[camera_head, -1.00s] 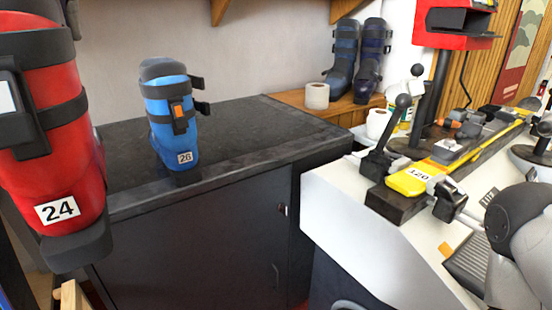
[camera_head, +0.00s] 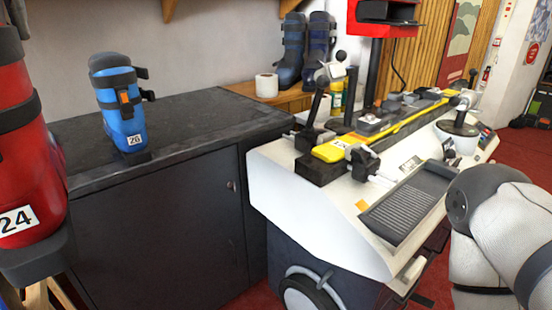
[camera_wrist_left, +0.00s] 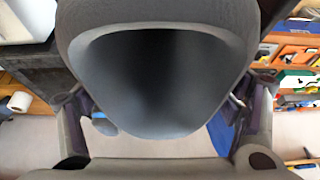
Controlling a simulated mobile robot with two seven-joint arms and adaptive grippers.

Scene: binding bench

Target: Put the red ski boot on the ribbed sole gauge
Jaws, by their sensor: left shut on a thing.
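The red ski boot (camera_head: 28,150), labelled 24, hangs upright at the left edge of the head view, partly cut off by the frame. In the left wrist view, the dark open top of the boot (camera_wrist_left: 155,75) fills the middle. My left gripper (camera_wrist_left: 162,105) has its fingers on both sides of that top and is shut on the boot. The ribbed sole gauge (camera_head: 410,203), a dark grooved plate, lies bare on the sloping white machine top, well right of the boot. My right arm shows at the right, but its gripper is out of view.
A blue boot (camera_head: 120,105), labelled 26, stands on the dark cabinet (camera_head: 200,125). The white machine (camera_head: 275,195) carries a yellow bar (camera_head: 390,125) and black-knobbed levers (camera_head: 315,105) behind the gauge. A paper roll (camera_head: 267,86) and dark blue boots (camera_head: 305,50) stand at the back.

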